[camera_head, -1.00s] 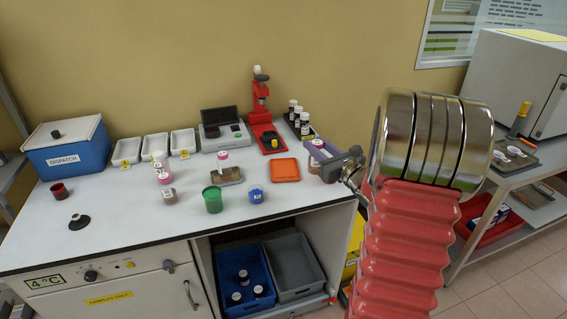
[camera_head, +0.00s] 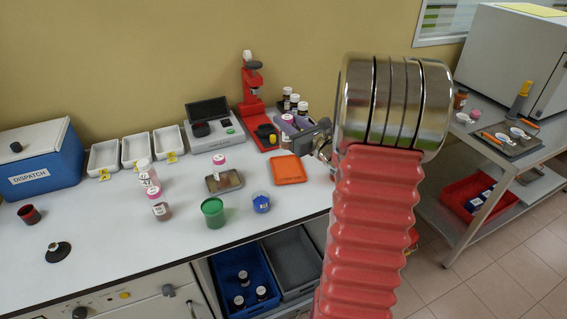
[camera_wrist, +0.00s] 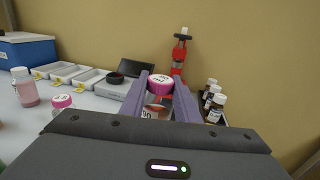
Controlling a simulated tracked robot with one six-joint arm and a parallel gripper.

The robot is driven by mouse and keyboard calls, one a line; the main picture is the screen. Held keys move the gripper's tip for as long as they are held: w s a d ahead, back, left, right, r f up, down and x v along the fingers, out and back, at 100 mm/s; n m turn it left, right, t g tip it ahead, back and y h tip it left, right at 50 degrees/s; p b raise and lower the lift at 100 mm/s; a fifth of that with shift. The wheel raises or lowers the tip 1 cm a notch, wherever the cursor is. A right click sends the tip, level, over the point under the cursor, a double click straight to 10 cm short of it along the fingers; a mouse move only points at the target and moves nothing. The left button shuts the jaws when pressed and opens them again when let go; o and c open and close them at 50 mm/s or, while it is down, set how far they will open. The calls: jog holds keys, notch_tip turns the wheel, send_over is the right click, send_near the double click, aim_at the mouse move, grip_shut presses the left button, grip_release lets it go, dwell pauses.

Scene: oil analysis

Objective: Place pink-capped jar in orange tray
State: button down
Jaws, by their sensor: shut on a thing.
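My gripper (camera_head: 300,127) is shut on a pink-capped jar (camera_wrist: 160,84). In the head view only the jar's cap (camera_head: 287,118) shows clearly; the fingers hide much of the rest. The orange tray (camera_head: 289,169) lies flat and empty on the bench, below my gripper in the head picture. The gripper body hides that area in the wrist view.
White trays (camera_head: 137,149) line the back left.

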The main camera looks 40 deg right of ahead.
jog(key=shift+w, duration=0.1)
jog(key=shift+d, duration=0.15)
jog(key=shift+f, duration=2.85)
jog(key=shift+f, duration=2.1)
jog(key=shift+s+f, duration=0.1)
jog(key=shift+s, duration=0.1)
